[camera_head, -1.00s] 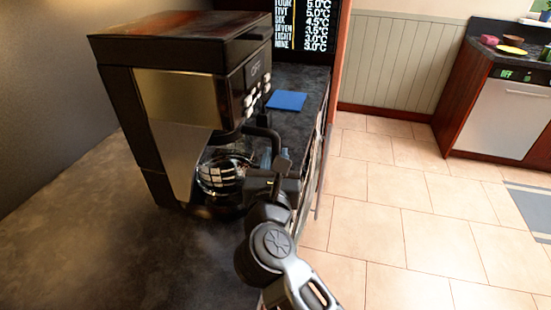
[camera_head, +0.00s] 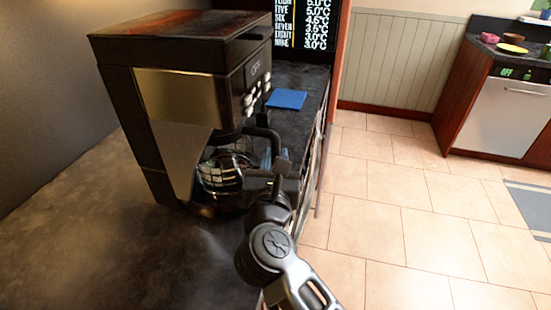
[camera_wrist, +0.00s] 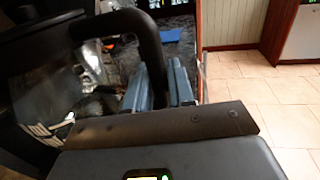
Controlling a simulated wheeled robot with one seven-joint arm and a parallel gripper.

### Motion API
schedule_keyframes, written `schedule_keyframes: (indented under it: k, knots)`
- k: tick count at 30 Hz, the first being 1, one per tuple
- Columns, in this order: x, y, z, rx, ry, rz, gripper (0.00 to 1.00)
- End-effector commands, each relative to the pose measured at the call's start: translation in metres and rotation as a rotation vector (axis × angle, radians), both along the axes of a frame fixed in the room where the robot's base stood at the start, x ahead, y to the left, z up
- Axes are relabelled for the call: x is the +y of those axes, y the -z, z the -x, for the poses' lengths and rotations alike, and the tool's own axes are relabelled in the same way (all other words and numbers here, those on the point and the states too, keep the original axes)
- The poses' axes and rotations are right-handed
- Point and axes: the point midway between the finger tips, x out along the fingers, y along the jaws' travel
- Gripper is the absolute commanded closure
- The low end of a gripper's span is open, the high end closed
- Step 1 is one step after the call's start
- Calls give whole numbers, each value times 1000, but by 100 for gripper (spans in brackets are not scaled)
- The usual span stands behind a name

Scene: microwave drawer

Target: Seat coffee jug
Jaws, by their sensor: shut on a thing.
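The coffee machine (camera_head: 180,95) stands on the dark counter, with a brass-coloured front panel and a row of buttons. The glass coffee jug (camera_head: 220,178) is under its brew head, in the machine's open bay. The jug's black handle (camera_head: 266,132) sticks out to the right and also shows in the wrist view (camera_wrist: 150,45). My gripper (camera_wrist: 162,85) is shut on the handle, its two grey-blue fingers beside the handle's downward part. In the head view my gripper is partly hidden by my wrist. The jug's base and whether it rests fully on the plate are hard to see.
A blue square (camera_head: 287,99) lies on the counter behind the jug. The counter (camera_head: 90,210) is clear at the front left. Its right edge drops to a tiled floor (camera_head: 400,200). A lettered temperature board (camera_head: 304,25) stands at the back.

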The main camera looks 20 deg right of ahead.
Motion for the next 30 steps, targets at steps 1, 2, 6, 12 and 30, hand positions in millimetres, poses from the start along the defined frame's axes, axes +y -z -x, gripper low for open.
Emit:
schedule_keyframes:
  k: [1, 2, 6, 12, 30]
  knots:
    - [0, 0, 0, -1, -1, 0, 100]
    - [0, 0, 0, -1, -1, 0, 100]
    - [0, 0, 0, 0, -1, -1, 100]
    - [0, 1, 0, 1, -1, 0, 100]
    - [0, 2, 1, 4, 0, 1, 47]
